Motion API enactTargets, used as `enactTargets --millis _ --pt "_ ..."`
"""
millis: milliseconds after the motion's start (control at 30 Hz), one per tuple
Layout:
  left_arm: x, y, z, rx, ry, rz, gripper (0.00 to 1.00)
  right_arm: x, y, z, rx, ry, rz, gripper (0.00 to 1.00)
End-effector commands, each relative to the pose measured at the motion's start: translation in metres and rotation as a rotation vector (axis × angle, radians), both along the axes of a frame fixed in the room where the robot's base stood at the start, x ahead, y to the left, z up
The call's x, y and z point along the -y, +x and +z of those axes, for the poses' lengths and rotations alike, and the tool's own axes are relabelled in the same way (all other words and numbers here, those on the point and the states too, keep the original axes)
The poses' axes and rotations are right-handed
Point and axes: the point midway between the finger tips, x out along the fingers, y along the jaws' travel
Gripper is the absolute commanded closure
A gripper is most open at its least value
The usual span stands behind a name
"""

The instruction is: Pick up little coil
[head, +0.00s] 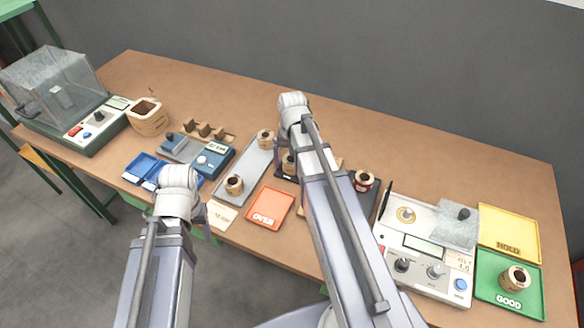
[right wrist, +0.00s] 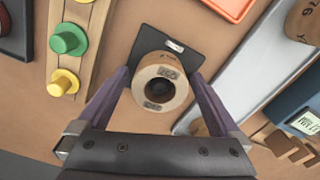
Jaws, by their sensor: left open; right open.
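A small tan coil (right wrist: 176,98) with paper labels and a dark bore stands on a dark square mat (right wrist: 150,45) in the right wrist view. My right gripper (right wrist: 161,72) is open, with one purple finger on each side of this coil; I cannot tell whether they touch it. In the head view a coil (head: 288,166) on a dark mat shows partly behind my right arm. Other small coils stand on the grey tray (head: 247,170), on a dark plate at right (head: 364,180) and on the green GOOD tray (head: 515,279).
An orange OVER tray (head: 270,208) lies near the front edge. A meter (head: 425,250) and a yellow HOLD tray (head: 508,232) are at right. A peg board (right wrist: 75,50) is beside the mat.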

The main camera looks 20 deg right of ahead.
Motion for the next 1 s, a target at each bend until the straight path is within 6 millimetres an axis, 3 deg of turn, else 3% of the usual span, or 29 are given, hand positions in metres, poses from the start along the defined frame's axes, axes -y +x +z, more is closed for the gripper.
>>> enactTargets --millis 133,900,1000 --pt "0.0 0.0 0.0014 0.0 0.0 0.0 0.38 0.0 0.0 0.0014 0.0 0.0 0.0 0.0" --pt "0.0 0.0 0.0013 0.0 0.0 0.0 0.38 0.0 -0.0001 0.0013 0.0 0.0 0.0 0.87" --pt "0.0 0.0 0.0014 0.0 0.0 0.0 0.38 0.0 -0.0001 0.0014 0.0 0.0 0.0 0.9"
